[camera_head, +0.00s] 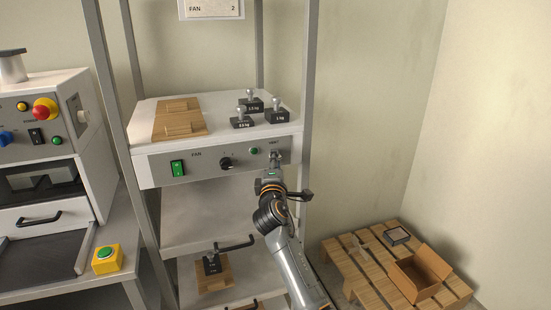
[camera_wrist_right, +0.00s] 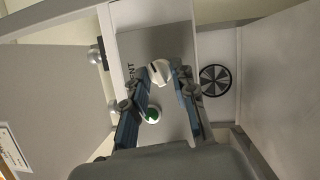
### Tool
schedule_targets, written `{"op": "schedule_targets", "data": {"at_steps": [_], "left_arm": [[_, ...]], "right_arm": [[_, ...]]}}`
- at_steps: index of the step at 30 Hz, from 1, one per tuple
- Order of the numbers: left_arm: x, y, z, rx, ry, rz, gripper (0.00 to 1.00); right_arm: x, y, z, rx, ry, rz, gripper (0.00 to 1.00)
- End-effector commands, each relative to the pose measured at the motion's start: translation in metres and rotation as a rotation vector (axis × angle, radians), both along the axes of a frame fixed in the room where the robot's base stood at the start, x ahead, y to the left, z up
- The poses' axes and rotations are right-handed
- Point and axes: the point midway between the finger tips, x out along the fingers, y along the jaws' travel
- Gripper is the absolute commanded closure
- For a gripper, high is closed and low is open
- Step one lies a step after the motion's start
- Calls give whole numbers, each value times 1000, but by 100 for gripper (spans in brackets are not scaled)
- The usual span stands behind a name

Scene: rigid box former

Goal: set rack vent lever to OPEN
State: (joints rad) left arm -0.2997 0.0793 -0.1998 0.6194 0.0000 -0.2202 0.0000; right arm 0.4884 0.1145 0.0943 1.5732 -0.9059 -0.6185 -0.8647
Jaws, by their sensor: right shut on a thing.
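The vent lever (camera_wrist_right: 160,72) is a small pale knob with a dark mark on the rack unit's front panel, by the VENT label. In the right wrist view it sits between the fingertips of my right gripper (camera_wrist_right: 163,86). The gripper is shut on it. In the head view my right gripper (camera_head: 274,162) reaches the right end of the panel and hides most of the lever. I cannot read the lever's setting. My left gripper is not in view.
The panel (camera_head: 205,160) carries a green switch (camera_head: 178,168), a black fan knob (camera_head: 226,163) and a green lamp (camera_head: 253,151). Weights (camera_head: 251,104) and wooden pieces (camera_head: 180,118) lie on top. The rack post (camera_head: 307,80) stands close right. A pallet (camera_head: 360,275) is on the floor.

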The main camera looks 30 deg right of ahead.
Motion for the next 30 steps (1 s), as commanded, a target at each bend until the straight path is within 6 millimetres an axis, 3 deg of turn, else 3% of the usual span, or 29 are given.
{"op": "schedule_targets", "data": {"at_steps": [13,30], "left_arm": [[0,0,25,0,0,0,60],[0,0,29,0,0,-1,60]], "right_arm": [[0,0,4,280,-65,-1,100],[0,0,2,347,-82,-1,100]]}}
